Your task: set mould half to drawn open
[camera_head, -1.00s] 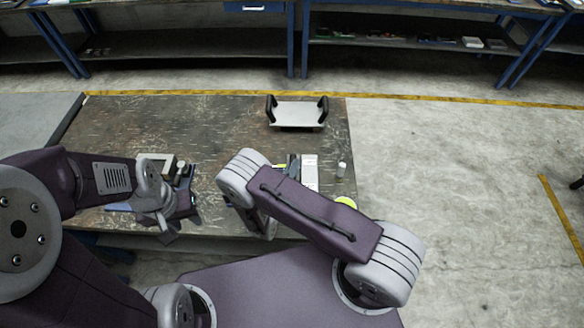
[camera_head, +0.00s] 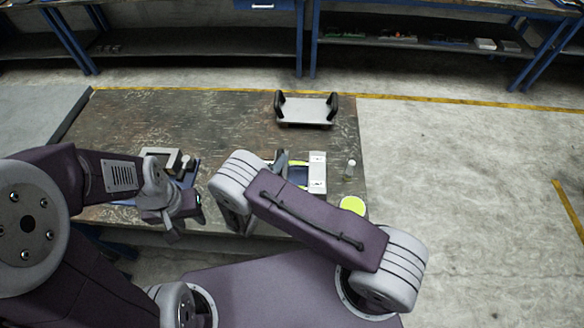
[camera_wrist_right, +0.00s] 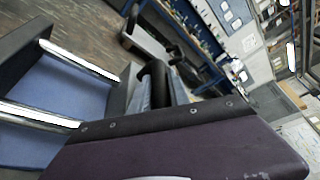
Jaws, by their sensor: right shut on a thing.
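The mould (camera_head: 317,172) stands on the table beyond my right arm, with a pale block at its right end. A blue bed with yellow-green edges (camera_head: 298,174) shows between this block and a dark part (camera_head: 281,160) on the left, so there is a gap. In the right wrist view two bright rods (camera_wrist_right: 80,62) cross the blue bed between dark end pieces. My right gripper (camera_wrist_right: 160,85) is shut on the mould half; its contact is mostly hidden by its own body. My left gripper (camera_head: 172,222) is at the table's front left; its fingers are unclear.
A grey tray with dark handles (camera_head: 306,111) stands at the table's back. A small vial (camera_head: 350,169) and a yellow-green disc (camera_head: 352,205) are to the right. A pale frame-like part (camera_head: 160,154) lies near my left gripper. The table's back left is clear.

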